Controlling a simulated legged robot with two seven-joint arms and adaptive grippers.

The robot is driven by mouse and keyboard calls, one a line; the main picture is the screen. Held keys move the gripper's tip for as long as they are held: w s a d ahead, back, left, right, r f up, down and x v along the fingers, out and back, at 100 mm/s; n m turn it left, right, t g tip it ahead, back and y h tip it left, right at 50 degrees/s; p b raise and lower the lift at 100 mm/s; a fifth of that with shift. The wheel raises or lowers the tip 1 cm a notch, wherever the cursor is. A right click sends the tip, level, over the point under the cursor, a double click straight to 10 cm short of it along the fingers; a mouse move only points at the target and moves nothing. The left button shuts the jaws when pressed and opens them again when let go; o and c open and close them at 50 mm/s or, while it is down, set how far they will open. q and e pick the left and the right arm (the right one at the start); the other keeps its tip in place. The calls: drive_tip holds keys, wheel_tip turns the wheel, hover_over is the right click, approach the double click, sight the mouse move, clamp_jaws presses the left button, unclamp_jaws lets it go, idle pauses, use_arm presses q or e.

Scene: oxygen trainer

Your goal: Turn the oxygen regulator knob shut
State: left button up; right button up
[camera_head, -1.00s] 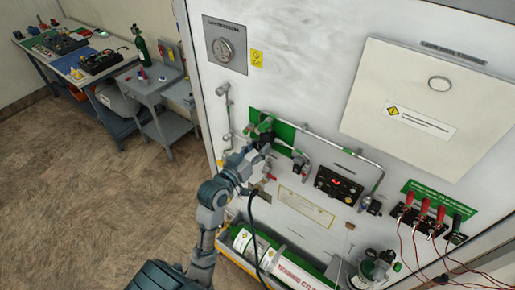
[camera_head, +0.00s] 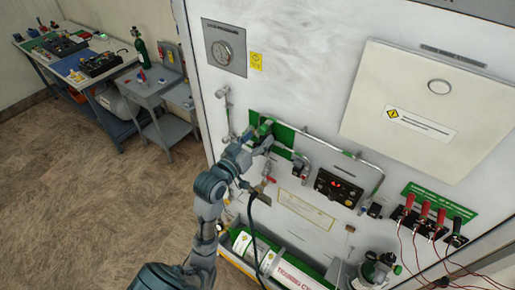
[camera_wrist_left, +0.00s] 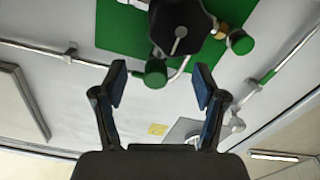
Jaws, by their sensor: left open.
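The oxygen regulator is mounted on a green plate (camera_head: 285,134) on the white wall panel. In the left wrist view, its dark body (camera_wrist_left: 180,27) shows at the top, with a green knob (camera_wrist_left: 155,73) below it and another green knob (camera_wrist_left: 241,42) at its right. Green regulator parts (camera_head: 265,127) also show in the head view, partly hidden by my gripper. My left gripper (camera_head: 256,140) is at the regulator. In the wrist view, its open fingers (camera_wrist_left: 160,88) are spread to either side of the lower green knob, with clear gaps. Contact cannot be told.
Metal pipes (camera_head: 345,157) run across the panel. A black control box (camera_head: 338,188) is right of the regulator. A cylinder tray (camera_head: 232,256) lies below. The floor (camera_head: 80,190) at left is clear.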

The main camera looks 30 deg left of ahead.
use_arm(q)
wheel_tip(320, 180, up, 5)
drive_tip(key=shift+f, duration=0.2)
idle(0.5)
